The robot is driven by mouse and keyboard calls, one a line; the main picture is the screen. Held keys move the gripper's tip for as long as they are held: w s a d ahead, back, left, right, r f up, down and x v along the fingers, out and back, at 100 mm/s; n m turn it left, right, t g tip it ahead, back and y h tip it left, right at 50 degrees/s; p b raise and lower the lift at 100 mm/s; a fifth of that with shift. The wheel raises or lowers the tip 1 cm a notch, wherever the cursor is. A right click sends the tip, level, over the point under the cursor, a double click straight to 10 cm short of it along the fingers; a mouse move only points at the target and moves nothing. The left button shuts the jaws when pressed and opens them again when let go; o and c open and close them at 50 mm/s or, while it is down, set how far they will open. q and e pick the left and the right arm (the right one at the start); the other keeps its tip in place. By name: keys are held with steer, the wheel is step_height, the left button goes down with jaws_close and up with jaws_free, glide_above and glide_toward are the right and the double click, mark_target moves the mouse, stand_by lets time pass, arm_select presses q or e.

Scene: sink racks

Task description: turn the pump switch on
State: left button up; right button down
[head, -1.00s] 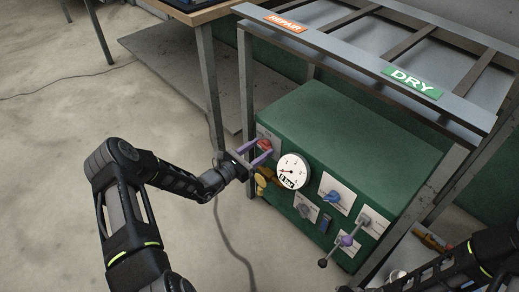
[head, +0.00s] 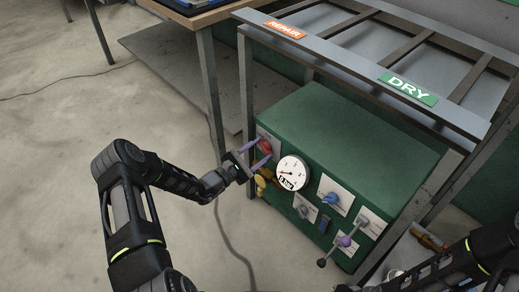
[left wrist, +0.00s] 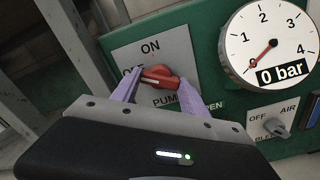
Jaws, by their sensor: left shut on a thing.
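The pump switch is a red rotary knob (head: 265,147) on a grey plate at the left of the green cabinet's front. In the left wrist view the red knob (left wrist: 160,76) lies roughly level, below the word ON and beside the partly covered word OFF at its left. The word PUMP is below it. My left gripper (head: 260,155) is at the knob, its purple fingers on either side. In the left wrist view my left gripper (left wrist: 155,85) is shut on the knob, the left finger covering its left end. My right gripper cannot be made out.
A metal rack with a DRY sign (head: 408,89) stands above the cabinet. Open floor lies left.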

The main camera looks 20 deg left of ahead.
arm_select(q)
steer(key=m+p, duration=0.1)
steer(key=m, duration=0.5)
steer(key=shift+p, duration=0.35)
steer(key=m+p, duration=0.1)
steer(key=m, duration=0.4)
steer(key=shift+m, duration=0.3)
steer(key=o, duration=1.4)
steer(key=shift+s, duration=0.1)
steer(key=p+v, duration=0.1)
steer(key=v, duration=0.6)
steer(key=shift+s+a+p, duration=0.2)
steer(key=shift+s+p, duration=0.1)
steer(key=shift+p, duration=0.05)
